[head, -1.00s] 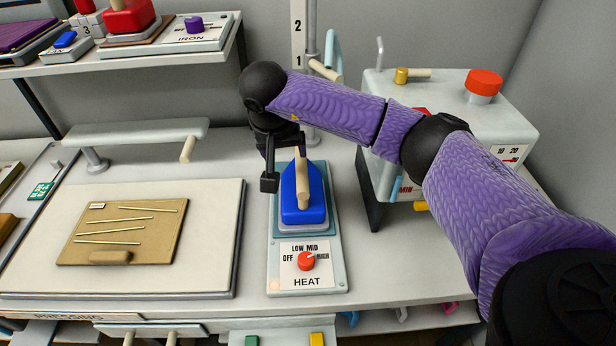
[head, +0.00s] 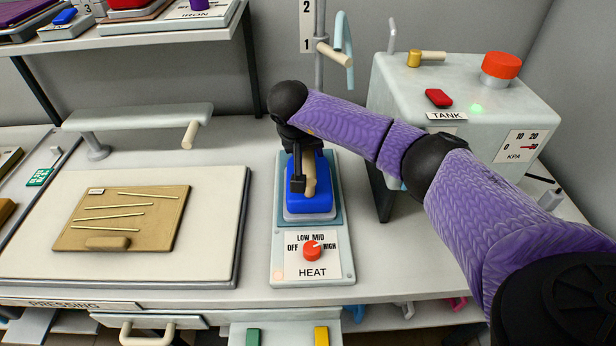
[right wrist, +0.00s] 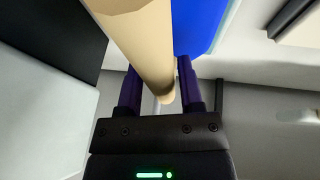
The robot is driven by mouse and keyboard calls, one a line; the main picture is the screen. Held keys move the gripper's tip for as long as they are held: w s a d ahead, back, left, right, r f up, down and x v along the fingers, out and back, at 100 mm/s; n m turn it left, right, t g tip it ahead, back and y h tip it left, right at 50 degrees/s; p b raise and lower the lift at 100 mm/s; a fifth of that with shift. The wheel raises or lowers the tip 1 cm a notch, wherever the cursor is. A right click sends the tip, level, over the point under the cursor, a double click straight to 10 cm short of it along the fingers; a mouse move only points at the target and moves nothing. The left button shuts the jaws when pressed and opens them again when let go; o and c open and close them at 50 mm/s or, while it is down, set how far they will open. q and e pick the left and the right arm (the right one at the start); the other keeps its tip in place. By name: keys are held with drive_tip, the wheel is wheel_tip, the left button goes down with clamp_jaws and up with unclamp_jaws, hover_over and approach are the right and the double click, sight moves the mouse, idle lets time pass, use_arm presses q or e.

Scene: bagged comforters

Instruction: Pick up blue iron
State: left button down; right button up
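The blue iron (head: 308,193) stands on a grey-blue heat stand on the bench, with a cream handle (head: 309,178) on top. It also shows in the right wrist view as a blue body (right wrist: 200,22) with its handle (right wrist: 145,45) running toward the gripper. My right gripper (head: 306,172) is low over the iron, its fingers on either side of the handle. In the right wrist view the right gripper's fingers (right wrist: 160,85) are apart, with a light gap beside the handle, so it looks open. The left gripper is out of view.
The heat stand (head: 345,268) has a red knob (head: 312,251). A pressing board (head: 215,255) with a tan panel lies left. A steam tank (head: 460,95) stands right, near my arm. A shelf (head: 150,42) is at upper left; an upright pole (head: 319,75) stands behind.

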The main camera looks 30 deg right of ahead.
drive_tip(key=c, duration=0.5)
clamp_jaws()
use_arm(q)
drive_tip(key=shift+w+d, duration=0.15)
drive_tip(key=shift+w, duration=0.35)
